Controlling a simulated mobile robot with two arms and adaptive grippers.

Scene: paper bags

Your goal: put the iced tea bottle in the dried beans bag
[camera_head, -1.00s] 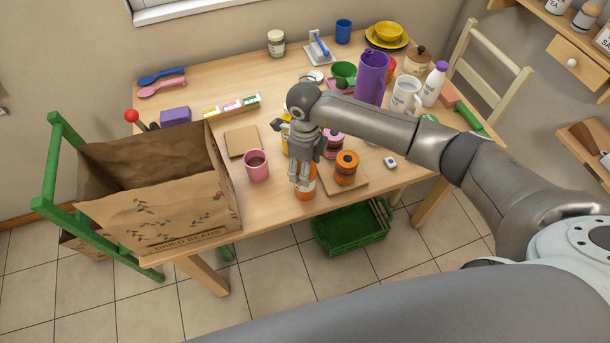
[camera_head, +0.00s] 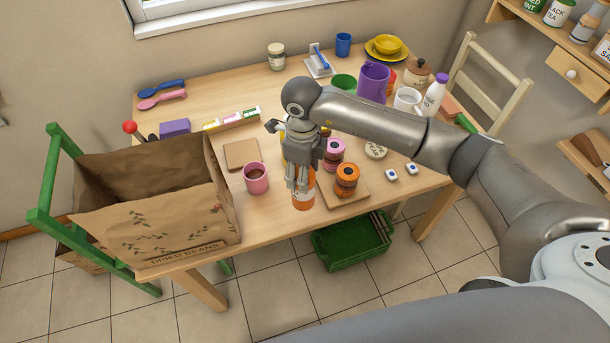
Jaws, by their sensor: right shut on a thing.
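The iced tea bottle (camera_head: 303,199) is orange and stands at the table's front edge, its upper part hidden by my fingers. My right gripper (camera_head: 299,184) points down and is shut on it. I cannot tell whether the bottle touches the table. The dried beans bag (camera_head: 160,235) is a large open brown paper bag at the left, with "DRIED BEANS" printed low on its front. It is well to the left of the gripper. My left gripper is not in view.
A pink mug (camera_head: 256,180) stands between bag and bottle. Orange and dark stacked rings (camera_head: 346,180) are just right of the bottle on a wooden board (camera_head: 357,196). A purple pitcher (camera_head: 373,83) is behind my arm. A green crate (camera_head: 350,243) is on the floor below.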

